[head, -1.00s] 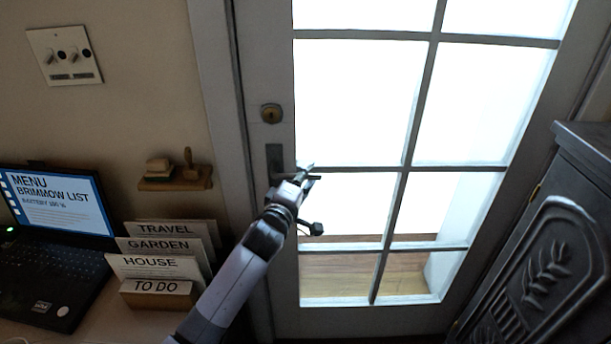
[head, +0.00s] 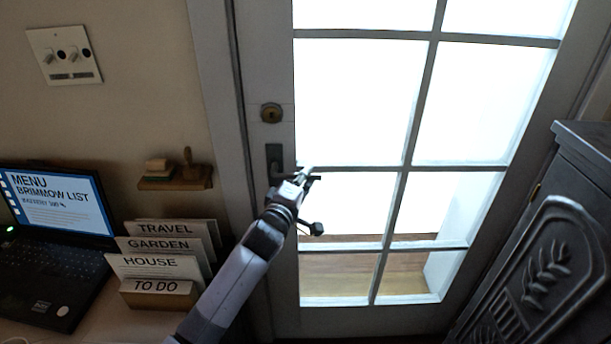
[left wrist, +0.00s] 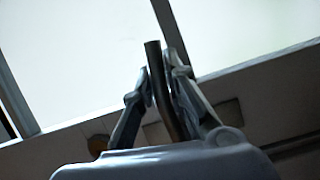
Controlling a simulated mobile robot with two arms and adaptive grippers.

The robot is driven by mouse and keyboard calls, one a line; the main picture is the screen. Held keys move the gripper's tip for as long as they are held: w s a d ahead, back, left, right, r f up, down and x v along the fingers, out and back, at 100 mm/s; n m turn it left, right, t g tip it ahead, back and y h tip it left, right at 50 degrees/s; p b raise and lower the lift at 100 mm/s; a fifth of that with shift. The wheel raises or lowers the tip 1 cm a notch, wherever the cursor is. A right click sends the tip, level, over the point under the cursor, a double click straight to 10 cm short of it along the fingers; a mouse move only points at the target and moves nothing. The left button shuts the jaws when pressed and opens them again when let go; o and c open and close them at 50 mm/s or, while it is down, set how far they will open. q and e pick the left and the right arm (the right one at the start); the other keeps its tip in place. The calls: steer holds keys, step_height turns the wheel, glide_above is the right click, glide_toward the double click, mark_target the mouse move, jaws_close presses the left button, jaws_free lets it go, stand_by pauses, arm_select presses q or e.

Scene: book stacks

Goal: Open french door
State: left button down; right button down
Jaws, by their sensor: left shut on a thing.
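The french door (head: 350,320) has a grey frame and bright glass panes, and it stands shut in its frame in the head view. A round brass lock (head: 271,113) sits above the dark handle plate (head: 275,158). In the left wrist view, the gripper's two fingers (left wrist: 160,85) close on the dark handle bar (left wrist: 153,55) from both sides. The gripper hides part of the lever in the head view. My right gripper is not in view.
A desk on the left holds a laptop (head: 60,225) and a card holder (head: 160,296) close to my left arm. A small wall shelf (head: 176,183) and a switch plate (head: 64,55) are on the wall. A dark carved cabinet (head: 550,260) stands at the right.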

arm_select(q)
steer(key=shift+r, duration=0.1)
stand_by(0.3)
steer(key=shift+f+m+p, duration=0.2)
steer(key=shift+m+p, duration=0.2)
steer(key=shift+p, duration=0.25)
steer(key=shift+a+f+m+g+p, duration=0.15)
steer(key=shift+f+m+g+p, duration=0.35)
steer(key=shift+m+p, duration=0.4)
steer(key=shift+a+f+m+g+y+p, duration=0.3)
steer(key=shift+f+m+y+p, duration=0.25)
steer(key=shift+f+m, duration=0.35)
steer(key=shift+a+f+m+g+y+p, duration=0.2)
steer(key=shift+a+f+m+y+p, duration=0.2)
steer(key=shift+f+m+p, duration=0.45)
steer(key=shift+r, duration=0.15)
